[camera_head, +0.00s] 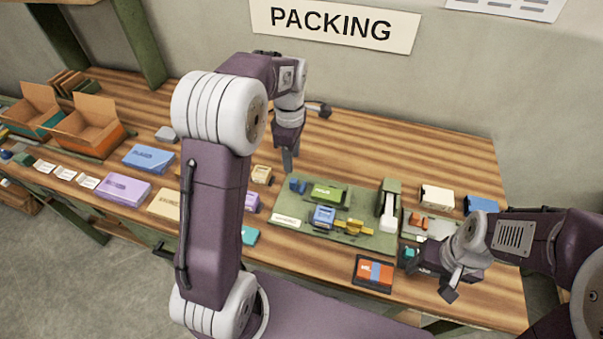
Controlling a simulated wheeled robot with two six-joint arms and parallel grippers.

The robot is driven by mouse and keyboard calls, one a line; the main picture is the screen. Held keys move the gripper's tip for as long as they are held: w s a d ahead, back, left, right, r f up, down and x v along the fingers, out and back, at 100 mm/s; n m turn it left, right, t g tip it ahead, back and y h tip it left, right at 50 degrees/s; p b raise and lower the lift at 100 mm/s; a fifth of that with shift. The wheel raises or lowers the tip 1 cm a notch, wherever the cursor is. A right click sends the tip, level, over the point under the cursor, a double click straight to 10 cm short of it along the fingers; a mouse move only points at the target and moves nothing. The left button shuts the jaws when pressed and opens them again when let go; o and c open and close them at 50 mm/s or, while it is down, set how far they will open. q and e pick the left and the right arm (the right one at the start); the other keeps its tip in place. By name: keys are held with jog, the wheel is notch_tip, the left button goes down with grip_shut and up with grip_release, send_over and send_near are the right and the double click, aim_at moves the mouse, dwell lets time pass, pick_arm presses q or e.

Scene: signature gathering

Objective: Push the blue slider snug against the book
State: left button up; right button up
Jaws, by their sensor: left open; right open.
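A green work mat (287,235) lies on the table. A small blue block that looks like the blue slider (298,186) is at its back left. A green book (327,194) lies just right of the slider; I cannot tell whether they touch. A blue box-like piece (324,216) sits in front of the green book. My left gripper (289,160) hangs, pointing down, behind and slightly left of the slider, open with nothing visible in it. My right gripper (449,283) is open near the front right of the table, away from the slider.
Yellow parts (354,226) and a green-and-white upright device (389,204) stand on the mat's right side. A dark orange-and-blue box (373,273) lies at the front edge. Boxes and cards fill the left. The wood behind the mat is mostly clear.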

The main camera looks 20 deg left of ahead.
aim_at(293, 180)
pick_arm(q)
jog(key=shift+s+d, duration=0.35)
jog(key=shift+d, duration=0.15)
jog(key=f, duration=0.8)
jog(key=shift+a, duration=0.3)
jog(key=shift+f, duration=0.45)
grip_shut()
jog(key=shift+w, duration=0.1)
